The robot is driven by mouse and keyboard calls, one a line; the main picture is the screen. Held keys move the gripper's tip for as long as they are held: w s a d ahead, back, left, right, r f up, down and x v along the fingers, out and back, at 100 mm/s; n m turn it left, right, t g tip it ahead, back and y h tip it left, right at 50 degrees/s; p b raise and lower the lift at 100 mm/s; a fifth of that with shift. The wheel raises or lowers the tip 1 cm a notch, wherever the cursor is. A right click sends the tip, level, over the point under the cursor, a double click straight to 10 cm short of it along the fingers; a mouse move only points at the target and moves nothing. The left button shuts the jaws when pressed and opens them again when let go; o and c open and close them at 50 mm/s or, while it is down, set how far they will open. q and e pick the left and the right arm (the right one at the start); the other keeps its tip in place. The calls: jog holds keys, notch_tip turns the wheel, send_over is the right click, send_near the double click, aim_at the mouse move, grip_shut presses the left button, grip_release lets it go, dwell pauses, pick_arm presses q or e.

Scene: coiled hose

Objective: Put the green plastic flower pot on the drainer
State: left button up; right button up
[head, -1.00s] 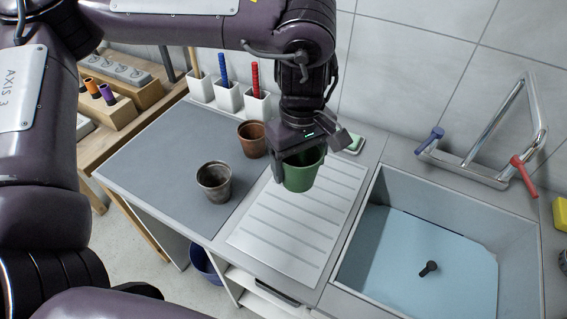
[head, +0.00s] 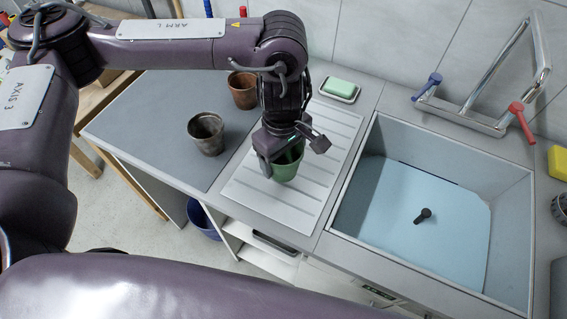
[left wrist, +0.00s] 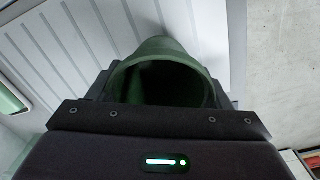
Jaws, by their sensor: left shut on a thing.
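The green plastic flower pot (head: 287,166) is held upright in my left gripper (head: 290,152), over the white ribbed drainer (head: 318,150). My left gripper is shut on the pot's rim area, and its body hides part of the pot. In the left wrist view the pot (left wrist: 165,50) shows its open mouth between the fingers, with the drainer's ribs (left wrist: 70,40) behind it. The pot's base is low, at or very near the drainer surface; I cannot tell whether it touches. My right gripper is not in view.
A grey metal-like pot (head: 207,134) and a brown pot (head: 243,90) stand on the grey mat (head: 150,120) left of the drainer. A green soap in a dish (head: 340,88) lies behind it. The sink (head: 430,210) and its tap (head: 480,115) are to the right.

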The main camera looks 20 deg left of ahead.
pick_arm(q)
notch_tip(320, 180, down, 3)
jog(key=shift+f, duration=0.35)
jog(key=shift+f, duration=0.15)
jog(key=o, duration=1.2)
jog(key=shift+r, duration=0.2)
notch_tip(320, 180, up, 12)
jog(key=shift+s+f+b, duration=0.1)
jog(key=shift+b, duration=0.2)
